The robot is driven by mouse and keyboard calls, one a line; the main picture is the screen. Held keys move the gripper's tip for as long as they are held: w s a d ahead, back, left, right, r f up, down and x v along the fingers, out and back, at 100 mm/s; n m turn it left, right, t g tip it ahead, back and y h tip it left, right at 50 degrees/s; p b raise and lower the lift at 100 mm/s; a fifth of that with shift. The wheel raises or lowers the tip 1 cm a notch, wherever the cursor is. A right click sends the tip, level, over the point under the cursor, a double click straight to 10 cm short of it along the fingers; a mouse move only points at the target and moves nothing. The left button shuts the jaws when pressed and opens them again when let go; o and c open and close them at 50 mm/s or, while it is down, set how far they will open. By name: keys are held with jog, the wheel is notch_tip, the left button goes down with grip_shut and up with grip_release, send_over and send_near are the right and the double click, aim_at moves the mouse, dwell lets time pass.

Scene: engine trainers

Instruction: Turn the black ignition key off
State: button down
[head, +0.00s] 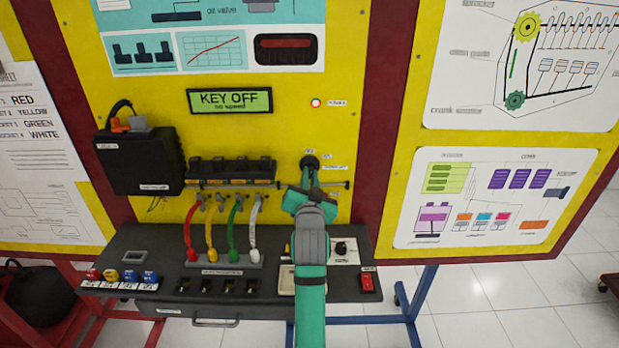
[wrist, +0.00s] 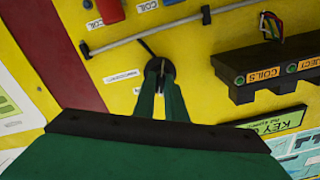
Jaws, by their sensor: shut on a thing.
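The black ignition key switch (head: 309,162) sits on the yellow panel, right of the coil block. It also shows in the wrist view as a round black lock (wrist: 153,48) at the far end of my fingers. My gripper (head: 310,180) is at the switch, and in the wrist view its green fingertips (wrist: 159,68) are close together on the key. The key itself is mostly hidden between the fingers, so its angle cannot be told. The green display (head: 230,101) reads "KEY OFF" with "no speed" under it.
A thin horizontal rod (head: 270,183) runs across the panel just below the switch. The black coil block (head: 231,170) and coloured cables (head: 212,230) are to the left. A dark console (head: 140,262) juts out below.

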jog(key=n, duration=0.4)
jog(key=shift+d+n, duration=0.2)
jog(key=shift+n, duration=0.1)
dwell(0.5)
jog(key=c, duration=1.8)
grip_release()
jog(key=shift+a, duration=0.15)
jog(key=shift+s, duration=0.1)
jog(key=s, duration=1)
jog(key=shift+s, duration=0.4)
